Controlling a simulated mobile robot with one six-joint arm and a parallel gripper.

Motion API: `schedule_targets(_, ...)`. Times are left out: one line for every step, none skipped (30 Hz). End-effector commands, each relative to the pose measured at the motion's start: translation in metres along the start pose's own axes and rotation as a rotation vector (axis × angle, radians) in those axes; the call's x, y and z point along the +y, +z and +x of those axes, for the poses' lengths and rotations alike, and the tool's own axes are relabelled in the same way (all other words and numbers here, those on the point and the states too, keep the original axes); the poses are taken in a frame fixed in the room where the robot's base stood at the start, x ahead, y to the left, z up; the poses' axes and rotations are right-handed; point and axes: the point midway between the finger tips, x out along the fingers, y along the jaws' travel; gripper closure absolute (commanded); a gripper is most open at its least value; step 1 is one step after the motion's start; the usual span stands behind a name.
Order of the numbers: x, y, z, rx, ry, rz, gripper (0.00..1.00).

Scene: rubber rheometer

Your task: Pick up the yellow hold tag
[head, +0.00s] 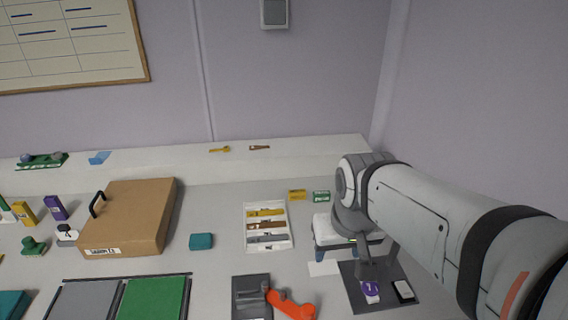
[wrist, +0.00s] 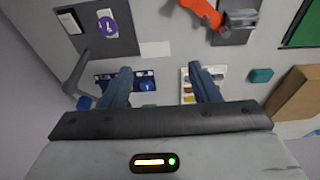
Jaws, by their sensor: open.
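The yellow hold tag (head: 297,195) looks like a small yellow piece lying on the bench, just right of the white tray and beside a similar green tag (head: 321,196). I cannot make out the yellow tag in the wrist view, where my gripper body covers much of the lower picture. My gripper (head: 347,257) is open and empty above the bench, nearer the front than the yellow tag and a little to its right. In the wrist view my gripper (wrist: 161,70) shows its two blue fingers wide apart.
The white tray (head: 284,241) holds several tools. A dark mat (head: 356,292) with a purple disc (head: 370,289) lies front right. An orange-handled device (head: 291,304) stands at the front. A cardboard case (head: 138,214) and teal block (head: 201,241) are left. Bare bench surrounds the tags.

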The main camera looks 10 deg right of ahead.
Motion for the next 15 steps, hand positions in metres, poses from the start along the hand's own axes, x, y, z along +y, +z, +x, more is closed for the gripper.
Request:
schedule_targets(-0.004,-0.016,-0.002,-0.010,-0.002,-0.008,0.40)
schedule_targets(-0.005,-0.026,-0.003,-0.016,-0.002,-0.008,0.40)
schedule_targets(-0.005,-0.040,-0.003,-0.023,-0.002,-0.008,0.40)
schedule_targets(-0.005,-0.052,-0.003,-0.029,-0.002,-0.008,0.40)
schedule_targets(-0.005,-0.065,-0.003,-0.035,-0.002,-0.008,0.40)
schedule_targets(-0.005,-0.081,-0.002,-0.046,-0.002,-0.007,0.40)
schedule_targets(-0.005,-0.093,-0.001,-0.052,-0.002,-0.007,0.40)
schedule_targets(-0.005,-0.106,0.001,-0.058,-0.002,-0.007,0.40)
schedule_targets(-0.005,-0.122,0.004,-0.065,-0.002,-0.006,0.40)
schedule_targets(-0.005,-0.134,0.007,-0.072,-0.002,-0.006,0.40)
schedule_targets(-0.005,-0.145,0.010,-0.079,-0.002,-0.006,0.40)
schedule_targets(-0.005,-0.161,0.015,-0.087,-0.002,-0.006,0.40)
schedule_targets(-0.005,-0.173,0.019,-0.093,-0.002,-0.006,0.40)
schedule_targets(-0.005,-0.184,0.023,-0.099,-0.002,-0.006,0.40)
schedule_targets(-0.005,-0.199,0.030,-0.108,-0.002,-0.006,0.40)
